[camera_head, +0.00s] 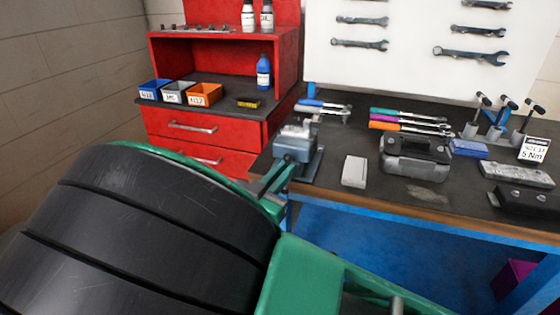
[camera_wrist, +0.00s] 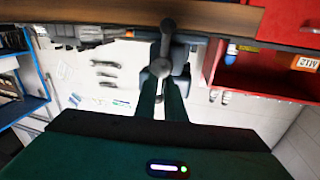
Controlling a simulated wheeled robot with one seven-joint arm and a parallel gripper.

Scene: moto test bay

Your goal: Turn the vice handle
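The grey-blue vice (camera_head: 297,145) stands at the near left corner of the dark workbench. My green gripper (camera_head: 277,180) reaches up to the vice's near side from the lower left. In the wrist view my gripper (camera_wrist: 162,85) shows two dark green fingers with a narrow gap between them; it looks open. The grey vice handle (camera_wrist: 167,40), with a rounded knob at its end, lies at and just beyond the fingertips. I cannot tell whether the fingers touch it. In the head view the handle is hidden or too small to make out.
A red cabinet (camera_head: 203,129) with small bins stands left of the bench. On the workbench (camera_head: 330,185) are a white box (camera_head: 354,171), a dark grey case (camera_head: 414,158) and several coloured-handled tools. Wrenches hang on the white panel (camera_head: 410,70) behind.

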